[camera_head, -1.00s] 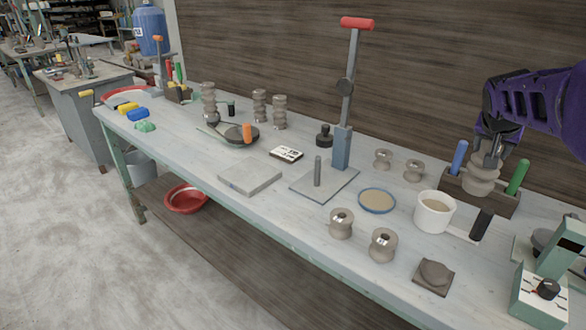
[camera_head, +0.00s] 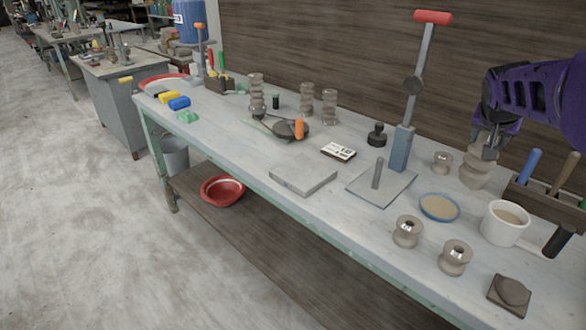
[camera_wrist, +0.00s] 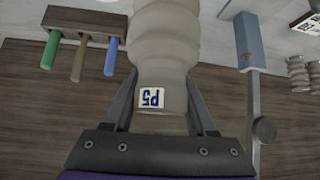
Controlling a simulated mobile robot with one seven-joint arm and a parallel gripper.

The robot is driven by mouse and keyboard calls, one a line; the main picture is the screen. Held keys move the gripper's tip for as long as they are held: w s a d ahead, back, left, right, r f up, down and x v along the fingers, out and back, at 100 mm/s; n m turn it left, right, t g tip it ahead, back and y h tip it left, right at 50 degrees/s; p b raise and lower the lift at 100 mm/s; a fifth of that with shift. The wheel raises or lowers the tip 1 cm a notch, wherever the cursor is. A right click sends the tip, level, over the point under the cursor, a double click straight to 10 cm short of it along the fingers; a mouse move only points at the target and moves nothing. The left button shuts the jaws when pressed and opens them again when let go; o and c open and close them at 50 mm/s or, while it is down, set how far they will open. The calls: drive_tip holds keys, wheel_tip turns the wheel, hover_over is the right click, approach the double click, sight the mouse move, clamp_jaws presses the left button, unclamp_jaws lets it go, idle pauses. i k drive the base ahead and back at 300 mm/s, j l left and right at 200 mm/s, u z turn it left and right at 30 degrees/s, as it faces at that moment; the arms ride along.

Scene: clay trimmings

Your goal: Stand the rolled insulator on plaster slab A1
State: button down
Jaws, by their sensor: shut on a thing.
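My gripper (camera_head: 490,140) is shut on a rolled insulator (camera_head: 477,170), a beige ribbed clay piece. It is held close to upright near the back right of the bench, left of the tool block. In the wrist view the insulator (camera_wrist: 165,60) sits between both fingers, with a "P5" label facing the camera, upside down. Its far end is cut off there. I cannot tell how far it is above the bench. A pale grey slab (camera_head: 303,175), likely plaster slab A1, lies flat and bare at the bench's front edge; its marking is too small to read.
A lever press (camera_head: 400,150) with a tall red-handled post stands between slab and gripper. A blue-rimmed dish (camera_head: 439,208), white mug (camera_head: 505,223) and short spools (camera_head: 408,232) are at the right. Ribbed insulators (camera_head: 307,99) stand behind the slab. A labelled card (camera_head: 338,151) lies behind it.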

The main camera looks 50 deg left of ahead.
sight(303, 170)
drive_tip(key=k+j+u, duration=0.15)
drive_tip(key=j, duration=0.55)
drive_tip(key=j+u, duration=0.2)
drive_tip(key=j, duration=0.5)
